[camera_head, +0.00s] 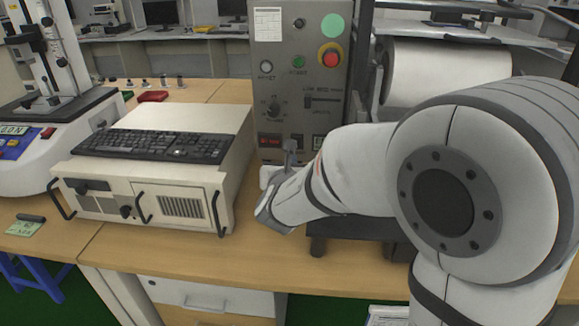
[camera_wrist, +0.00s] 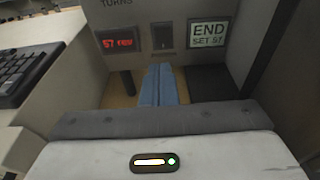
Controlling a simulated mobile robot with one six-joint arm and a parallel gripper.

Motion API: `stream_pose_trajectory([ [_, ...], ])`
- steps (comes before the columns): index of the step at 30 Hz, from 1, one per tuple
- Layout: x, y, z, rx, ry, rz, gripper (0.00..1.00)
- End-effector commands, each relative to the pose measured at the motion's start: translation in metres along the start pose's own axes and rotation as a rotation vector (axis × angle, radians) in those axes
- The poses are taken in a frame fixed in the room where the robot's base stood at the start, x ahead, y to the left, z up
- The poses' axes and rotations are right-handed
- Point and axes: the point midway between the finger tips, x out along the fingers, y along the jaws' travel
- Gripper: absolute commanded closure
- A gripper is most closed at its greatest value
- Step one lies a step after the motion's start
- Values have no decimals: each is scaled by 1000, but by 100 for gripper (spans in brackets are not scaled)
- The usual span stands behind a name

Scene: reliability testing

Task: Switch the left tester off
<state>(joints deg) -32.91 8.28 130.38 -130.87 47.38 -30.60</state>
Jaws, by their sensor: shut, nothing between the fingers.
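A grey tester (camera_head: 262,92) with a control panel stands behind my gripper; a white tester (camera_head: 22,158) stands at the left edge. Which one the task calls left I cannot tell. The grey panel has a red emergency button, a knob and small lamps. In the wrist view its lower panel shows a lit red counter (camera_wrist: 119,39), a dark rocker switch (camera_wrist: 163,36) and a lit END display (camera_wrist: 209,33). My gripper (camera_wrist: 160,70) is shut and empty, its blue-grey fingertips just below the switch; contact is unclear. My gripper (camera_head: 289,148) also shows in the head view. The switch's position is unclear.
A beige computer case (camera_head: 165,180) with a black keyboard (camera_head: 150,146) on top stands left of my gripper. A large white roll (camera_head: 445,75) sits right of the panel. A red object (camera_head: 152,96) lies behind the keyboard. Bare wooden tabletop (camera_head: 180,250) shows in front.

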Motion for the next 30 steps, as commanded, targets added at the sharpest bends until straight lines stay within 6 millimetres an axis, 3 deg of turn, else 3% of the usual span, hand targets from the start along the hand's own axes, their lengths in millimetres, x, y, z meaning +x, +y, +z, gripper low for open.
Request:
stream_pose_trajectory([
  [6, 48, -1, -1, 0, 1, -3, 100],
  [12, 74, -1, 9, 1, 0, -2, 100],
  [18, 83, -1, 13, 1, 0, -1, 100],
  [30, 82, 3, 15, 0, 9, 4, 100],
])
